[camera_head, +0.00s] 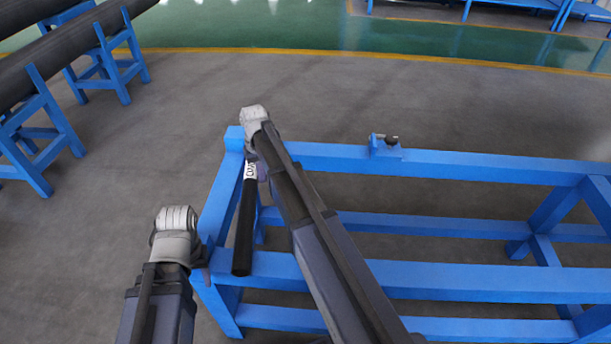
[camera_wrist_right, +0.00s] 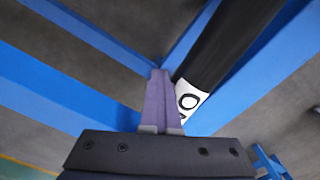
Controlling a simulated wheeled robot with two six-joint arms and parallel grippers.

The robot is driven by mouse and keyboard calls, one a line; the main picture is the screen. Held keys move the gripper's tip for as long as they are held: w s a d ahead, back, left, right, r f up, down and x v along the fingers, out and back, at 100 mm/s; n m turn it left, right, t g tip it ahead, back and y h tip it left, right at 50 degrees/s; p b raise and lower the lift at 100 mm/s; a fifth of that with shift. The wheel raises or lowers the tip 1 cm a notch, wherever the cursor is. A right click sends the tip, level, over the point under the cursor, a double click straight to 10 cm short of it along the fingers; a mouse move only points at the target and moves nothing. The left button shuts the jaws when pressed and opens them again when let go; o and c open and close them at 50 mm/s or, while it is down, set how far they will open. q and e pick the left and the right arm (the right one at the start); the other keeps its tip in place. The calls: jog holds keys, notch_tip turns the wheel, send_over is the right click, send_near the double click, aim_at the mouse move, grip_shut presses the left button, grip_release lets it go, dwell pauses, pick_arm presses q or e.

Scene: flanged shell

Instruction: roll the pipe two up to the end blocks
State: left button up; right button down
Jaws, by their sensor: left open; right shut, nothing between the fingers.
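The black pipe (camera_head: 244,226) lies across the two long rails of the blue rack, close to its left end. A white label with dark lettering (camera_head: 251,170) is at its far end; in the right wrist view the pipe (camera_wrist_right: 222,50) runs to the upper right. The far end block (camera_head: 235,138) shows at the rack's far left corner; the near one is mostly hidden by my left wrist. My right gripper (camera_head: 251,152) is shut and empty beside the label; I cannot tell if it touches. My left gripper (camera_head: 204,257) is open at the near left corner, its fingers barely visible.
A small blue fitting with a dark knob (camera_head: 385,145) sits on the far rail. Blue stands (camera_head: 110,60) hold large dark pipes at upper left. Grey floor lies open between.

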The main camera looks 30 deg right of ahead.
aim_at(251, 172)
jog(key=shift+w+a, duration=0.45)
jog(key=shift+a, duration=0.25)
jog(key=shift+w+a, duration=0.45)
jog(key=shift+a, duration=0.2)
notch_tip(251, 172, up, 9)
jog(key=s+d+p, duration=0.1)
jog(key=d+p, duration=0.1)
jog(key=p, duration=0.7)
jog(key=shift+s+d, duration=0.35)
